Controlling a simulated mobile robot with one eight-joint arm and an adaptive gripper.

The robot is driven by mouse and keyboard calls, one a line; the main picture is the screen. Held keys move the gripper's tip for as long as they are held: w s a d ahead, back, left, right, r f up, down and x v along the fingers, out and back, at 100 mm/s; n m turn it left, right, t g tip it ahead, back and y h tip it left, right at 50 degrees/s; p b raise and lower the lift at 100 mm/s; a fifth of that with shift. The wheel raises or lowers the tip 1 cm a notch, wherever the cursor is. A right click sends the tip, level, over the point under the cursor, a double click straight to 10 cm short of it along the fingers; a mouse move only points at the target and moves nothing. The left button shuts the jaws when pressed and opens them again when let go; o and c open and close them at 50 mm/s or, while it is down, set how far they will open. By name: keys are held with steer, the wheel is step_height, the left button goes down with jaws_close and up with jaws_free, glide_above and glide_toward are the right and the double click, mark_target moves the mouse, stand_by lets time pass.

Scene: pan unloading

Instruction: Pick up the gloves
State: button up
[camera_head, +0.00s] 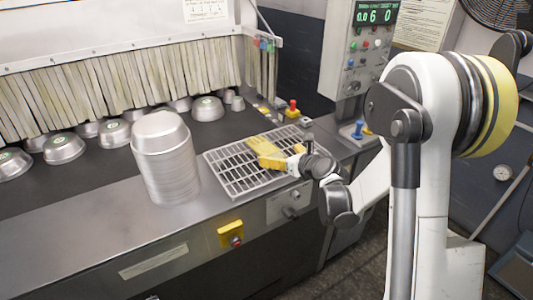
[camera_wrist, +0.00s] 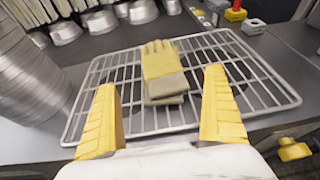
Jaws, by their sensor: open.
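The yellow gloves (camera_wrist: 163,68) with grey-brown cuffs lie flat on a wire rack (camera_wrist: 265,92), stacked on each other, fingers pointing away from me. In the head view the gloves (camera_head: 261,142) show on the rack (camera_head: 226,172), partly hidden by my gripper. My gripper (camera_wrist: 161,118) has yellow fingers spread wide apart, with nothing between the tips. In the wrist view the gloves lie just beyond the fingertips, roughly centred between them. In the head view my gripper (camera_head: 275,158) hovers over or near the right part of the rack; its exact height I cannot tell.
A tall stack of metal pans (camera_head: 165,160) stands left of the rack. Several pans (camera_head: 64,148) sit on the dark belt by the strip curtain (camera_head: 120,80). A red button (camera_head: 292,106) and blue knob (camera_head: 358,130) stand behind and right of the rack.

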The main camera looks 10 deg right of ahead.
mark_target(269, 151)
steer(key=b+x, duration=0.1)
steer(key=x, duration=0.3)
steer(key=shift+f, duration=0.1)
steer(key=b+x, duration=0.2)
steer(key=x, duration=0.3)
steer(key=shift+w+d+f, duration=0.1)
steer(key=shift+f, duration=0.15)
steer(key=c, duration=1.3)
